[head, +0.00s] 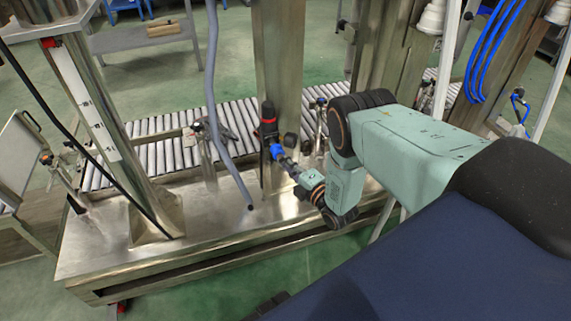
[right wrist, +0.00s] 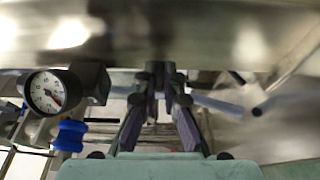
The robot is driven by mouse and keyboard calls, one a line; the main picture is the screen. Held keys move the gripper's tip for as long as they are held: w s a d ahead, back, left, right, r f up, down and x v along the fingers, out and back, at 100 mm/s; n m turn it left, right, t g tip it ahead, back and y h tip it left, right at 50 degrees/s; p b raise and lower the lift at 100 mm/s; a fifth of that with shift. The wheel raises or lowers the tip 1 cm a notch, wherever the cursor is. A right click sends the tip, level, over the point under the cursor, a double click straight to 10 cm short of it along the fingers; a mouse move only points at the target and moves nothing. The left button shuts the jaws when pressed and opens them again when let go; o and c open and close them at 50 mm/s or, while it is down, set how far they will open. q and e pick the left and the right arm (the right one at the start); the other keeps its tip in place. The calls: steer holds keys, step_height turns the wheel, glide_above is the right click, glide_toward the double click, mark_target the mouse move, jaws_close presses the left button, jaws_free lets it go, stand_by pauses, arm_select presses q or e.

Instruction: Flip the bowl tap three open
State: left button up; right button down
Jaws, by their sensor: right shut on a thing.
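My right gripper (head: 284,160) reaches in from the right to the steel column above the bench in the head view. In the right wrist view its two fingers (right wrist: 161,78) come together on a small dark piece, which I take to be the tap's lever; the fingers hide most of it. Beside it are a round pressure gauge (right wrist: 45,92) and a blue knob (right wrist: 70,135). In the head view the blue part (head: 276,151) sits below a black and red fitting (head: 268,115) on the column. Which tap is number three cannot be read. My left gripper is not in view.
A steel bench (head: 225,205) carries the columns. A roller conveyor (head: 170,146) runs behind it. A grey hose (head: 213,90) hangs left of the gripper, and other small fittings (head: 318,115) stand close to its right.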

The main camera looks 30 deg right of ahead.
steer(key=shift+w+d+n+y, duration=0.15)
steer(key=shift+n+y, duration=0.35)
steer(key=shift+y, duration=0.3)
steer(key=c, duration=1.8)
jaws_free()
steer(key=shift+o, duration=0.2)
steer(key=s+d, duration=0.2)
steer(key=s, duration=1)
steer(key=shift+w, duration=0.1)
